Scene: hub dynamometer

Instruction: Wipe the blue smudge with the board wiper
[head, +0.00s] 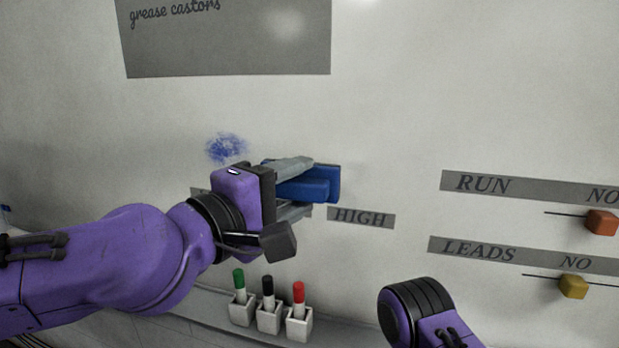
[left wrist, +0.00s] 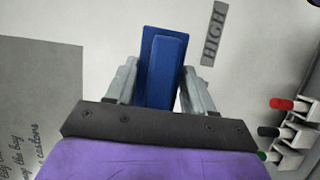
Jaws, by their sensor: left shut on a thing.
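The blue smudge (head: 227,147) is a scribbled patch on the pale board, in the head view. My left gripper (head: 299,185) is shut on the blue board wiper (head: 322,184) and holds it at the board, right of and a little below the smudge. The left wrist view shows the wiper (left wrist: 163,72) between both fingers (left wrist: 158,85). I cannot tell whether the wiper touches the board. The smudge is not visible in the left wrist view. A purple part of my right arm shows at the bottom of the head view; its gripper is out of sight.
A HIGH label (head: 360,218) is just below the wiper. Green, black and red markers (head: 268,292) stand in white holders below. RUN and LEADS strips with an orange knob (head: 601,222) and a yellow knob (head: 573,286) are at right. A grey panel (head: 230,45) is above.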

